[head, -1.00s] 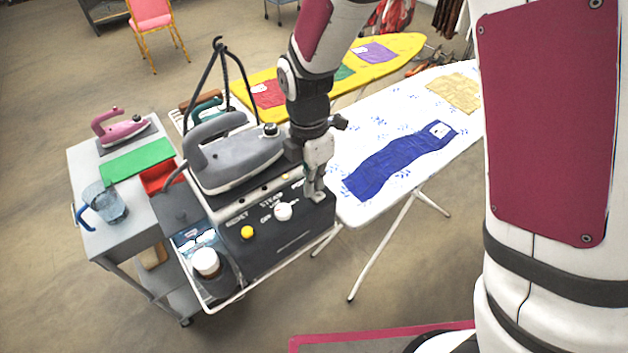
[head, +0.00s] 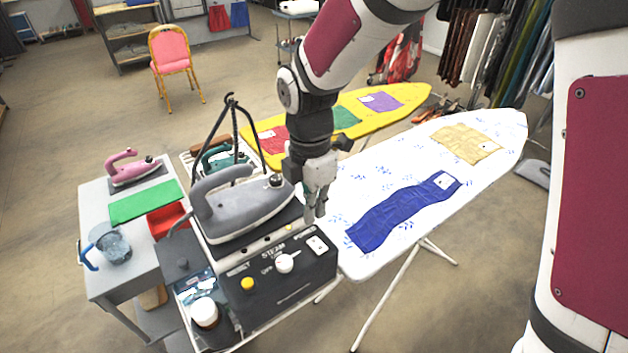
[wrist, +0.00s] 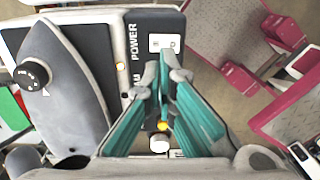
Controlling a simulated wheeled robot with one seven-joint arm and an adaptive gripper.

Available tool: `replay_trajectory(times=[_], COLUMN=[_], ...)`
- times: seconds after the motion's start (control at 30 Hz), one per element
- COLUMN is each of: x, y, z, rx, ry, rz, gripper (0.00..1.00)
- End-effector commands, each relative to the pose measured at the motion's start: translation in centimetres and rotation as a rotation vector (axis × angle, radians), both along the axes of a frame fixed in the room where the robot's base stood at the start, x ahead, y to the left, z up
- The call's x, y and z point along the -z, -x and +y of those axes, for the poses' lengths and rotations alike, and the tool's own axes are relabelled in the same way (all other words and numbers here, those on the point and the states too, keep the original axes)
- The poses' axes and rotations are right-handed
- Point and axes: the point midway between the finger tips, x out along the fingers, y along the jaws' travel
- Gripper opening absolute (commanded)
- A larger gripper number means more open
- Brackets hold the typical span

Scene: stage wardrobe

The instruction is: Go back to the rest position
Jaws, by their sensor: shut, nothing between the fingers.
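My gripper (head: 315,212) is shut and empty. In the head view it points down above the right end of the steam station's dark control panel (head: 262,290), apart from it as far as I can tell. In the wrist view my gripper (wrist: 165,84) has its fingertips together over the panel, near a white switch plate (wrist: 165,43) beside the word POWER. A white knob (head: 284,263) and a yellow button (head: 247,284) are on the panel. The large grey iron (head: 240,208) rests on top of the station.
A grey cart (head: 108,280) at left holds a pink iron (head: 132,168), a green pad (head: 146,202), a red tray and a jug (head: 112,246). A white ironing board (head: 400,165) with a blue cloth (head: 400,215) stands close on the right. A yellow board (head: 400,97) is behind.

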Motion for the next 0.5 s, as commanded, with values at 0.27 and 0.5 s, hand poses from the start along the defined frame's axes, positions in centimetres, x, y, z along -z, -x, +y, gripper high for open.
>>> replay_trajectory(times=[0.27,0.5], x=[-4.7,-5.9], y=[-0.6,-0.5], z=[0.2,0.2], rx=[0.002,0.002], ry=[-0.002,-0.001], rz=[-0.006,-0.002], gripper=[0.00,0.00])
